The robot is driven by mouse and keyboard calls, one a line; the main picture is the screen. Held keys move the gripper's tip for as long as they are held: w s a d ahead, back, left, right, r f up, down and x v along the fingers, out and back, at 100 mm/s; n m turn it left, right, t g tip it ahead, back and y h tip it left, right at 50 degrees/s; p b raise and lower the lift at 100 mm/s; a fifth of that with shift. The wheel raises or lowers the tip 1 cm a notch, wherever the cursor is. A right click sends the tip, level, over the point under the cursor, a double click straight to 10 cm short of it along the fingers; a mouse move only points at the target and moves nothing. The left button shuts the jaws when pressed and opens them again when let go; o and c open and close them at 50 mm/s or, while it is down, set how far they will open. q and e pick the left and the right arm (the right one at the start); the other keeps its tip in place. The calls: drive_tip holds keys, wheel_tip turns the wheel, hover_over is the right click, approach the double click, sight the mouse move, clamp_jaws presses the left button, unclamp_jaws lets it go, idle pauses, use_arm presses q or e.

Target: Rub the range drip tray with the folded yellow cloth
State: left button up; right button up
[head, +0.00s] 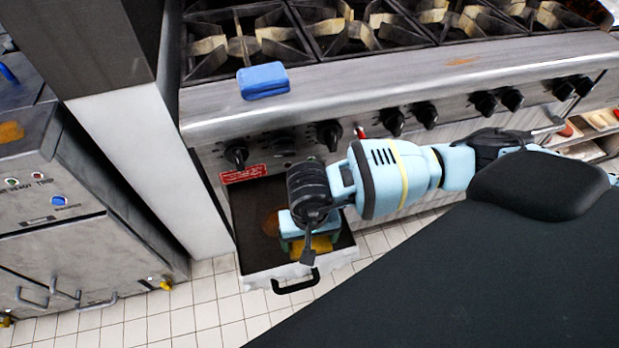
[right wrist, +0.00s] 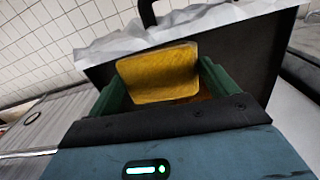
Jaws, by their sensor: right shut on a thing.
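The range drip tray (head: 250,254) is pulled out below the range front, dark inside, with a black handle and brown stains. My right gripper (head: 300,246) reaches down over the tray. It is shut on the folded yellow cloth (right wrist: 158,73), which sits between the green fingers in the right wrist view. The cloth (head: 318,245) also shows beside the gripper in the head view. It is low in the tray, but I cannot tell whether it touches the bottom. A brown stain (head: 271,222) shows on the tray behind the gripper. My left gripper is not in view.
A folded blue cloth (head: 263,81) lies on the range's front ledge (head: 400,78). Black knobs (head: 330,134) stick out above the tray. A steel cabinet (head: 60,200) stands at the left. Tiled floor (head: 200,310) is clear in front.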

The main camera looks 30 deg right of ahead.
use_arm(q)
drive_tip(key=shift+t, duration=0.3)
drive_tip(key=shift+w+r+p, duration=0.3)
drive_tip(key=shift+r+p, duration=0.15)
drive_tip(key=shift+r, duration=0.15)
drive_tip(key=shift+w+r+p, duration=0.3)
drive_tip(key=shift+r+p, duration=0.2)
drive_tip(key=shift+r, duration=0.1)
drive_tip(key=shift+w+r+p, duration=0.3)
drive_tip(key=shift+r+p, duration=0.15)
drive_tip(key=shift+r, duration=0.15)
use_arm(e)
drive_tip(key=shift+r, duration=2.65)
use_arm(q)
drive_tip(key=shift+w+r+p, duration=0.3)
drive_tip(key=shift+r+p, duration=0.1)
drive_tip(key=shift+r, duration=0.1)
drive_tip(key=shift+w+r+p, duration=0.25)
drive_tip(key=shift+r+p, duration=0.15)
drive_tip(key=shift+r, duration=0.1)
use_arm(e)
drive_tip(key=shift+r, duration=1.5)
drive_tip(key=shift+a, duration=0.1)
